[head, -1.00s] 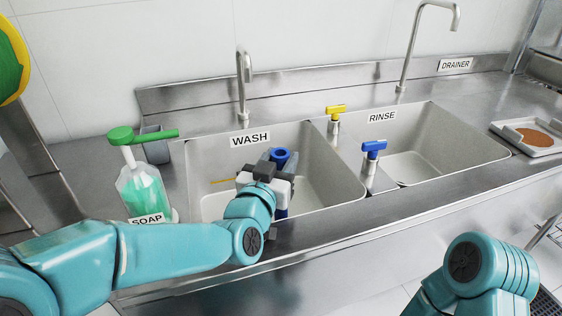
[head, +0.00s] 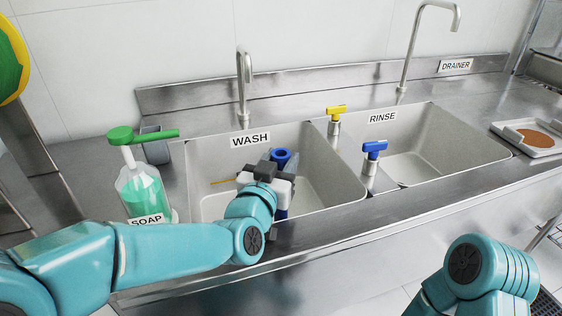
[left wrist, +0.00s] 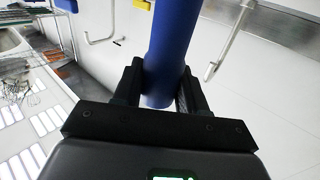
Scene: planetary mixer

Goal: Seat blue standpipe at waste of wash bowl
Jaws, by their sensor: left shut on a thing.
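The blue standpipe (head: 282,155) is upright over the near part of the wash bowl (head: 325,165), its ring-shaped top showing. My left gripper (head: 272,168) is shut on it, and in the left wrist view the blue tube (left wrist: 171,50) sits between the two dark fingers (left wrist: 160,90). My gripper and wrist hide most of the pipe in the head view.
The rinse bowl (head: 440,150) lies to the right, with a yellow-handled valve (head: 335,115) and a blue-handled valve (head: 372,155) near the divider. A soap bottle (head: 142,190) with a green pump stands left of the wash bowl. A tray (head: 512,137) lies far right.

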